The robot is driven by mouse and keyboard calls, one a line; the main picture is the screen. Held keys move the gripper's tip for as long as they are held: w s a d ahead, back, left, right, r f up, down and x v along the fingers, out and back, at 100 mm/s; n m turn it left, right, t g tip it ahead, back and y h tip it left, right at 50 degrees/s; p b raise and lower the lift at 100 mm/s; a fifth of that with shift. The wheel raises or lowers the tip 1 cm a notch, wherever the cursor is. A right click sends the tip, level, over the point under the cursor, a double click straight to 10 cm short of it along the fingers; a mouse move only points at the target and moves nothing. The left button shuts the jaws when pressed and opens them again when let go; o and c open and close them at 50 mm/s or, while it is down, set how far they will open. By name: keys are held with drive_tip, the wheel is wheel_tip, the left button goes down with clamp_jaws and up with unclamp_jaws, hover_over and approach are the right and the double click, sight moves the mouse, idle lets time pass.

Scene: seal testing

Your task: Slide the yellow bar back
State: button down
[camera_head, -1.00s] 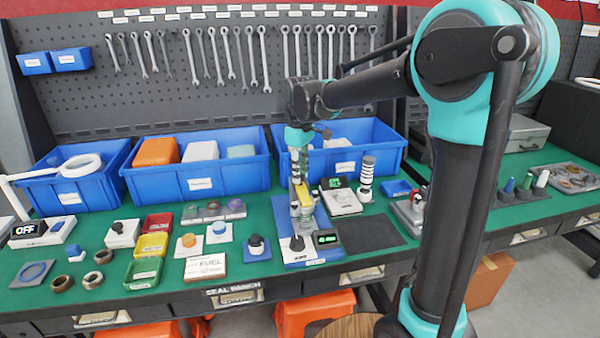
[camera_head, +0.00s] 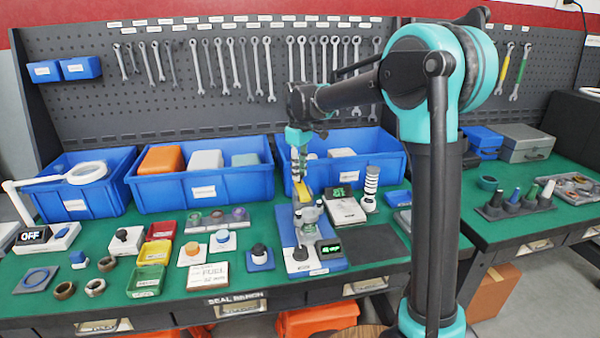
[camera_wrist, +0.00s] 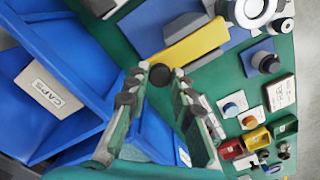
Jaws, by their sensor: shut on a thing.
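The yellow bar (camera_wrist: 190,45) lies over a blue base plate (camera_wrist: 240,38) and has a dark round knob (camera_wrist: 160,75) at its near end in the wrist view. My gripper (camera_wrist: 158,76) is shut on the knob end of the bar, its two fingertips on either side of the knob. In the head view my gripper (camera_head: 301,182) points down at the back of the fixture on the blue base (camera_head: 333,266). Only a small part of the yellow bar (camera_head: 304,195) shows there, behind a grey upright part (camera_head: 308,213).
Blue bins (camera_head: 230,184) stand along the back, one (camera_head: 372,160) close behind my gripper. A white device with a green display (camera_head: 345,208) and a striped white-black cylinder (camera_head: 370,188) stand to the right. A dark mat (camera_head: 375,242) is bare at front right.

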drive_tip(key=c, duration=1.3)
unclamp_jaws()
drive_tip(key=shift+w, duration=0.25)
drive_tip(key=shift+r, duration=0.1)
wheel_tip(320, 180, up, 12)
drive_tip(key=shift+s, duration=0.15)
